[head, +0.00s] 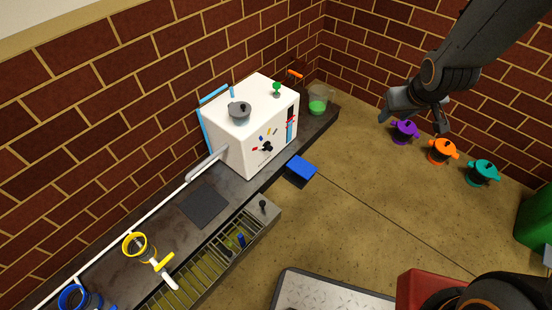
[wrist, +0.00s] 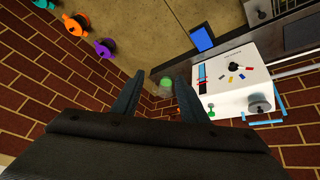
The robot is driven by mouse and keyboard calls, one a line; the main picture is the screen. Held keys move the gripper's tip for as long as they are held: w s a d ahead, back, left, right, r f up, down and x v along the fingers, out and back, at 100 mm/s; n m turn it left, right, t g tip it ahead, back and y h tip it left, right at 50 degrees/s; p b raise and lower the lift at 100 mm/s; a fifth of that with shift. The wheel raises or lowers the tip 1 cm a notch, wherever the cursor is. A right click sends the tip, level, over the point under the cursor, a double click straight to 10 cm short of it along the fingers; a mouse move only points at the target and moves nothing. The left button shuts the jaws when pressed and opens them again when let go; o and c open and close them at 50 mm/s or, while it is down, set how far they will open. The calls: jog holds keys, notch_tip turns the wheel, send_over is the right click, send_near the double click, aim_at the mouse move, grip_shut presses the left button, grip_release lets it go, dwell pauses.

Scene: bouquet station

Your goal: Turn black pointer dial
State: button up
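The black pointer dial (head: 267,147) is on the front face of the white box-shaped machine (head: 236,142), with small red, blue and yellow marks around it. The dial also shows in the wrist view (wrist: 234,66), right of my fingers. Which mark it points at is too small to tell. My gripper (head: 414,122) is in the air at the upper right of the head view, well apart from the machine. Its two fingers are spread with nothing between them, as the wrist view (wrist: 160,97) also shows.
The machine stands on a dark counter (head: 205,178) along a brick wall. A clear container with green contents (head: 318,103) stands beside it. A blue pad (head: 301,167) juts out near the counter front. Purple (head: 404,132), orange (head: 442,151) and teal (head: 482,172) pots line the right wall. Open floor lies between.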

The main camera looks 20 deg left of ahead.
jog(key=w+a+f+n+t+y+b, duration=0.1)
jog(key=w+a+f+b, duration=0.25)
jog(key=f, duration=0.25)
jog(key=w+a+f+n+t+y+b, duration=0.1)
jog(key=w+a+f+n+y+b, duration=0.15)
jog(key=w+a+f, duration=0.3)
jog(key=n+g+y+b, duration=0.1)
jog(key=n+y+b, duration=0.5)
jog(key=y+b, duration=1)
send_near(271, 150)
notch_tip(271, 150, up, 3)
jog(key=h+b, duration=0.4)
jog(key=b+x, duration=0.1)
jog(key=x, duration=0.2)
jog(key=b+x, duration=0.2)
jog(key=x, duration=0.2)
jog(key=shift+s+a, duration=0.1)
jog(key=shift+a, duration=0.3)
jog(key=shift+c, duration=0.5)
grip_shut()
jog(key=shift+m, duration=0.25)
